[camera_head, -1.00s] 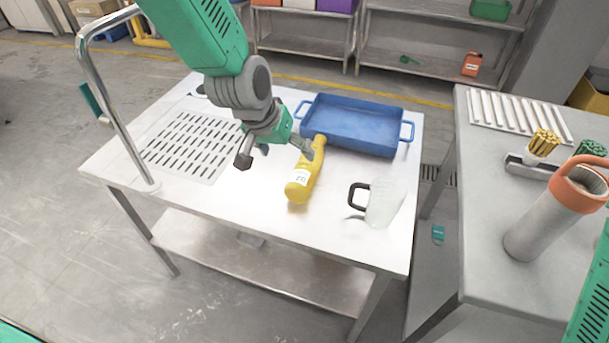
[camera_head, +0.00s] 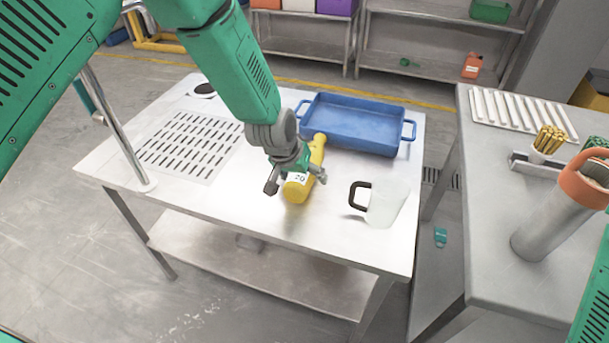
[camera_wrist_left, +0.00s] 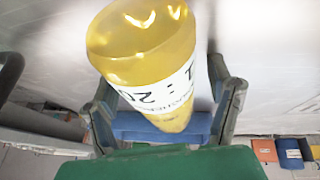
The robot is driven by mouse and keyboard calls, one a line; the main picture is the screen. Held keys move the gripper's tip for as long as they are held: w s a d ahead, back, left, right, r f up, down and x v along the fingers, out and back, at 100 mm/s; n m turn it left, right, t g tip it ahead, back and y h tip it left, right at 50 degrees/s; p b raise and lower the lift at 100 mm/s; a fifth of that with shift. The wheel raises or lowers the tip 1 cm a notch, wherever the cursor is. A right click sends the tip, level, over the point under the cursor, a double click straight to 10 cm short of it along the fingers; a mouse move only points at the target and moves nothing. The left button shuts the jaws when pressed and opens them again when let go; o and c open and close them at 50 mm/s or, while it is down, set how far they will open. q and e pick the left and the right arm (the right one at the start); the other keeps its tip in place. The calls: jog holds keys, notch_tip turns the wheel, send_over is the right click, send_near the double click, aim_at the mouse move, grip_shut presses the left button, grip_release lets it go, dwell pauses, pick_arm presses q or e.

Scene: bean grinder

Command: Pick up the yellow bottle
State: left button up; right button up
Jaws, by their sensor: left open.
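The yellow bottle (camera_head: 317,152) lies on its side on the metal table (camera_head: 225,215), with a white label near its base. My left gripper (camera_head: 297,184) is open over the base end of the bottle, with one finger on each side. In the left wrist view the bottle (camera_wrist_left: 140,45) reaches between the two open fingers (camera_wrist_left: 165,105), base end toward the top of the picture. I cannot tell whether a finger touches it. The gripper hides part of the bottle in the head view. My right gripper does not show.
A blue tray (camera_head: 388,144) stands just behind the bottle. A clear jug with a black handle (camera_head: 388,203) is to its right. A drain grate (camera_head: 190,146) and a metal tap post (camera_head: 108,125) are at left. A second table (camera_head: 490,235) holds an orange-topped flask (camera_head: 545,222).

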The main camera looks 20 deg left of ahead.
pick_arm(q)
jog(key=shift+r, duration=0.1)
jog(key=c, duration=1.6)
